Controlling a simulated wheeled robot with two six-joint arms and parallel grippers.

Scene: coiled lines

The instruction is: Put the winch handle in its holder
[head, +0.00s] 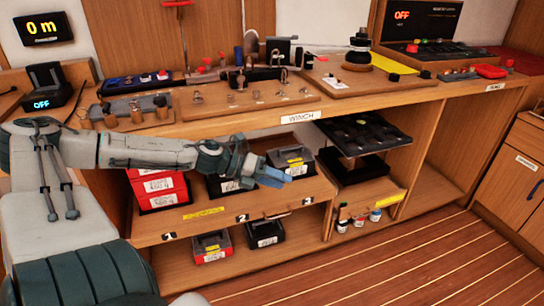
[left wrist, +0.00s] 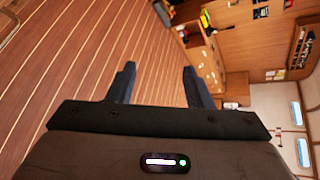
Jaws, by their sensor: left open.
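My left gripper (head: 268,172) reaches in from the left, in front of the shelf below the bench. It is open, and the left wrist view shows both fingers (left wrist: 159,70) apart with nothing between them. A dark winch-like drum (head: 358,48) stands on a wooden board at the back of the bench. A "WINCH" label (head: 300,117) is on the bench's front edge. I cannot pick out the winch handle or its holder for certain among the small fittings on the bench. My right gripper is not in view.
Wooden boards with metal fittings (head: 240,95) crowd the bench. Red boxes (head: 158,187) and dark boxes stand on the shelves below. A tilted dark tray (head: 362,132) juts out right of my gripper. Small bottles (head: 358,219) stand low. The plank floor (head: 440,270) in front is clear.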

